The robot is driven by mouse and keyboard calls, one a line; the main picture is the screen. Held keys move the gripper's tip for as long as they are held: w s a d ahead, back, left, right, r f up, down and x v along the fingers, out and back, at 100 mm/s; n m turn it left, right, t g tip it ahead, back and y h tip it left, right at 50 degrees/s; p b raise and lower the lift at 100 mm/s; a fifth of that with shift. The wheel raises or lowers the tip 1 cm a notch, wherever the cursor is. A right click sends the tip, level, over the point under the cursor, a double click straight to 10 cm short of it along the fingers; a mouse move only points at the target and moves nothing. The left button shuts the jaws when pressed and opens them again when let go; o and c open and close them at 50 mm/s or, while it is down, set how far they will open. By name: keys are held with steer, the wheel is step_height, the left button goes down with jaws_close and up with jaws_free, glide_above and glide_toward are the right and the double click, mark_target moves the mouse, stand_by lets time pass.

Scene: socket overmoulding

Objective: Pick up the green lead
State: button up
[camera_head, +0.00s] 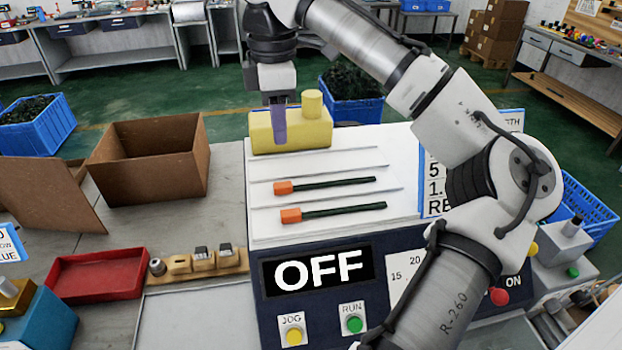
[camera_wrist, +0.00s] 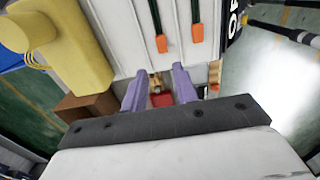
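Two dark green leads with orange ends lie side by side on the white top of the machine. The farther green lead (camera_head: 335,183) and the nearer green lead (camera_head: 345,210) both have their orange ends to the left. Both also show in the wrist view, at the top centre (camera_wrist: 154,18) and farther right (camera_wrist: 195,12). My gripper (camera_head: 280,135) hangs above the back of the machine, in front of the yellow block and apart from both leads. In the wrist view its two purple fingers (camera_wrist: 159,85) stand apart with nothing held between them.
The yellow block (camera_head: 315,132) with a round post sits at the back of the white top. Left are a cardboard box (camera_head: 150,185), a red tray (camera_head: 75,280) and a wooden holder (camera_head: 185,270). Low ridges run across the white top. The front panel (camera_head: 375,310) reads OFF.

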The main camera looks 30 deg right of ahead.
steer(key=b, duration=0.1)
glide_above(287, 184)
steer(key=f, duration=0.6)
steer(key=shift+w+a+f, duration=0.2)
steer(key=shift+a, duration=0.1)
steer(key=f+b, duration=0.2)
steer(key=b, duration=0.1)
steer(key=f+b, duration=0.1)
steer(key=f, duration=0.1)
steer(key=shift+s+d, duration=0.25)
steer(key=shift+d, duration=0.15)
steer(key=shift+f+b, duration=0.65)
steer(key=shift+b, duration=0.35)
jaws_close()
